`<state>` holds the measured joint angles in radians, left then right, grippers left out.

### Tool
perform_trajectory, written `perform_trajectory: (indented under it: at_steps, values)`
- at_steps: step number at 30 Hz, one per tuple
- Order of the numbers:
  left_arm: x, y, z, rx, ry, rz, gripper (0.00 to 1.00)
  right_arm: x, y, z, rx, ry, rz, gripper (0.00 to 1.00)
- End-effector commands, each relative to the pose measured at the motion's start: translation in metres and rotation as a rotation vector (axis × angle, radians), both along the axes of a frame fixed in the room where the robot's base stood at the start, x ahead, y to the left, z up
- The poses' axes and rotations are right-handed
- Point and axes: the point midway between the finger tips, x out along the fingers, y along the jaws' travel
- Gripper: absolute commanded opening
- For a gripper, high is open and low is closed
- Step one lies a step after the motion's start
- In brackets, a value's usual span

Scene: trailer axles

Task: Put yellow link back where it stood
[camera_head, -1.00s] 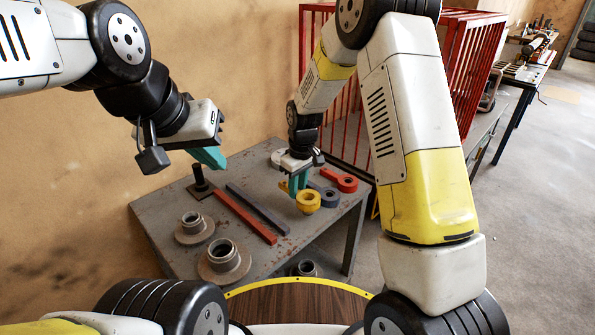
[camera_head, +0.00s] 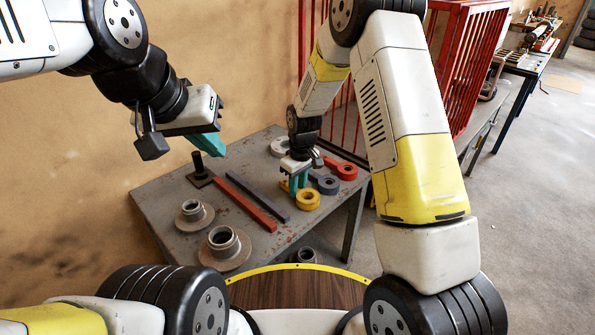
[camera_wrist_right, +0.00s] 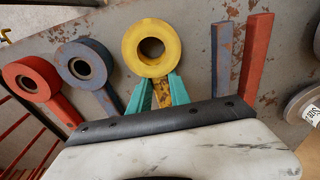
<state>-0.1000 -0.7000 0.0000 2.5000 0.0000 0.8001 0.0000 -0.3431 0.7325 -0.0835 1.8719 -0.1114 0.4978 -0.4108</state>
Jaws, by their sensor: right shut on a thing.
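The yellow link (camera_head: 307,206) has a ring and a short flat shank. It is at the right part of the grey table, beside the blue link (camera_head: 329,187), and looks low at or on the tabletop; contact is hard to tell. My right gripper (camera_head: 298,184) is shut on its shank. The right wrist view shows the teal fingers (camera_wrist_right: 160,90) on either side of the shank, with the ring (camera_wrist_right: 131,47) beyond the fingertips. My left gripper (camera_head: 208,145) hangs over the table's left back part, away from the link; its opening cannot be made out.
The red link (camera_head: 349,173) lies past the blue one. A red bar (camera_head: 245,204) and a dark blue bar (camera_head: 258,198) lie left of the yellow link. Flanged hubs (camera_head: 224,246) stand at the table's front left. A red cage (camera_head: 452,60) stands behind right.

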Motion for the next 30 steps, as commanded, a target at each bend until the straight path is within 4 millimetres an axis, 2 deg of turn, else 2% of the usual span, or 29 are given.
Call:
perform_trajectory:
  at_steps: [23, 24, 27, 30]
  values:
    - [0.0, 0.0, 0.0, 0.0, 0.0, 0.0, 0.0, 0.0007, 0.0004, -0.0027, 0.001, -0.002, 0.0, 0.0]
    - [0.0, 0.0, 0.0, 0.0, 0.0, 0.0, 0.0, 0.0008, 0.0003, -0.0027, 0.001, -0.002, 0.0, 0.27]
    - [0.0, 0.0, 0.0, 0.0, 0.0, 0.0, 0.0, 0.0006, 0.0003, -0.0028, 0.0, -0.001, 0.0, 0.47]
    - [0.0, 0.0, 0.0, 0.0, 0.0, 0.0, 0.0, 0.0004, 0.0003, -0.0031, 0.0, -0.001, 0.0, 0.49]
